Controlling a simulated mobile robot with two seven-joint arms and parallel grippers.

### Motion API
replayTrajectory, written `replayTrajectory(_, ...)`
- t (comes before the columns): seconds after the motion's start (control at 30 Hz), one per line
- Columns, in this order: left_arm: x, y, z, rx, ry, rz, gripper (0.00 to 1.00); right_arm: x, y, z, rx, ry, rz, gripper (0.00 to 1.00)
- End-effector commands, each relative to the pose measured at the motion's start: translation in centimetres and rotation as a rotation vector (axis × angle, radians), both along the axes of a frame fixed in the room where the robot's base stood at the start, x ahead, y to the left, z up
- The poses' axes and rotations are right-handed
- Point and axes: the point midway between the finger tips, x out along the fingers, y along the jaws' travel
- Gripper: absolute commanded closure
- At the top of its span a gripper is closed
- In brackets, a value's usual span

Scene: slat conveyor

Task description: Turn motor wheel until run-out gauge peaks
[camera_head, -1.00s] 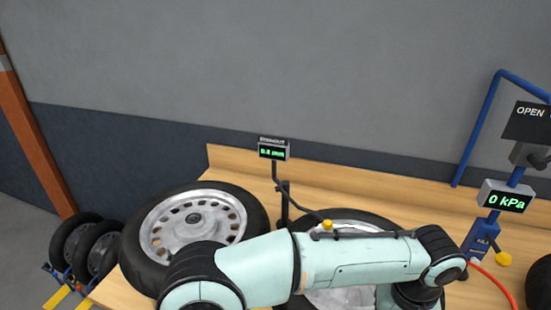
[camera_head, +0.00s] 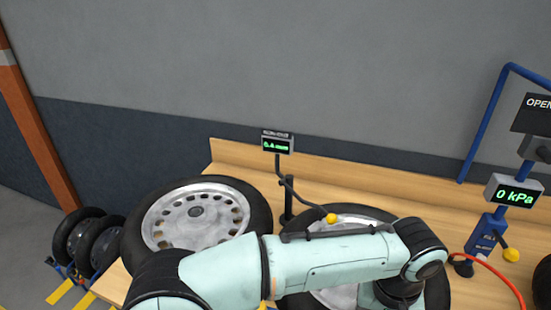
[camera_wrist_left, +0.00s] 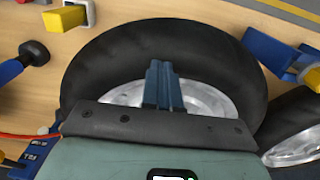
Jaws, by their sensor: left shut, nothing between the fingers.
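A wheel with a black tyre and silver rim (camera_head: 335,298) lies flat on the bench, largely covered by my left arm in the head view. It also shows in the wrist view (camera_wrist_left: 210,98). The run-out gauge has a small display (camera_head: 277,144) on a dark stand, reading about 0.4 mm in green. Its bent arm ends in a yellow ball (camera_head: 331,218) at this wheel's far side. My left gripper (camera_wrist_left: 163,70) is shut and empty, its blue fingers over the wheel in the wrist view. In the head view my arm hides it. My right gripper is not in view.
A second wheel (camera_head: 196,220) lies to the left on the wooden bench (camera_head: 420,195). A blue pressure stand reading 0 kPa (camera_head: 515,194) with a red hose stands right. Small black wheels (camera_head: 84,241) sit on a floor rack at left. A grey wall closes the back.

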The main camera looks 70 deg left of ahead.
Motion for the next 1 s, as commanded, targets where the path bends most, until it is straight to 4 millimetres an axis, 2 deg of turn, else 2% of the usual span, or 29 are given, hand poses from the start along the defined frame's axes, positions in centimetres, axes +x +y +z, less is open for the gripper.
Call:
replayTrajectory(0.53,-3.3,1.9,0.0,0.001,-0.001,0.001,1.0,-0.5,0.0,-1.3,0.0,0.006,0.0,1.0)
replayTrajectory(1.0,-3.7,2.2,0.0,-0.001,-0.001,0.0,1.0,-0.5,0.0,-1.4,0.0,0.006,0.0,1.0)
